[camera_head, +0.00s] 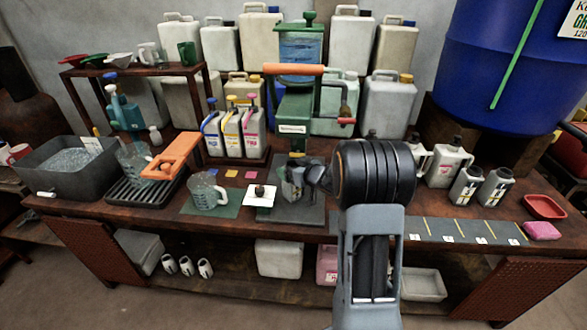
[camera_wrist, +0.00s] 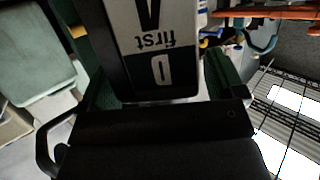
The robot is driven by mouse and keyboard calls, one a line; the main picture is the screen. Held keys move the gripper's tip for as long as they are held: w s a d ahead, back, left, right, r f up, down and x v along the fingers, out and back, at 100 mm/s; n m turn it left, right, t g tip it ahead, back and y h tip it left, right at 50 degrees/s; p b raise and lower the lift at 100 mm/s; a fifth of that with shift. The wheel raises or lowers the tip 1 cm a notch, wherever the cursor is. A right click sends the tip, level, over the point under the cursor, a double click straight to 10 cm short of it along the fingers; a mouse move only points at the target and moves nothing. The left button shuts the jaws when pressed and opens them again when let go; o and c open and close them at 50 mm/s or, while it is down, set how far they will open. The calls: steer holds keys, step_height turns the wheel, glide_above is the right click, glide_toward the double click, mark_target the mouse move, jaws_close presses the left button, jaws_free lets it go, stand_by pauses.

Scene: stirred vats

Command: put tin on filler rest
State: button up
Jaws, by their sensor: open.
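A tin with a white and black label (camera_wrist: 160,45) fills the upper middle of the wrist view, with the label upside down. In the head view the grey tin (camera_head: 290,188) stands under the green filler (camera_head: 293,125), over the dark plate (camera_head: 300,213) at its foot. My gripper (camera_head: 308,178) is beside it on the right, partly hidden by my own arm. The jaws are open, with the tin between the green finger pads. I cannot tell whether the tin's base touches the rest.
A jug (camera_head: 207,192) on a green mat and a white card (camera_head: 260,196) with a dark knob stand to the left. Two similar tins (camera_head: 467,186) and a red tray (camera_head: 544,207) stand to the right. Canisters and a blue drum (camera_head: 510,70) close off the back.

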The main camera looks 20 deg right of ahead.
steer(key=shift+r, duration=0.15)
steer(key=shift+s+d+r, duration=0.1)
steer(key=shift+s+r, duration=0.05)
steer(key=shift+s, duration=0.1)
steer(key=s+d+r+m+g+h+p, duration=0.1)
steer(key=s+r+h, duration=0.2)
steer(key=s, duration=0.2)
steer(key=s+d+r+m+h+p, duration=0.1)
steer(key=s+r+h, duration=0.15)
steer(key=s, duration=0.25)
steer(key=s+a+g, duration=0.5)
steer(key=s+a, duration=0.2)
steer(key=s, duration=0.2)
steer(key=s+a+f+m+g+y, duration=0.1)
steer(key=s+a+g, duration=0.4)
steer(key=s, duration=0.5)
steer(key=shift+s+a+f, duration=0.15)
steer(key=shift+a, duration=1.1)
steer(key=shift+y, duration=0.25)
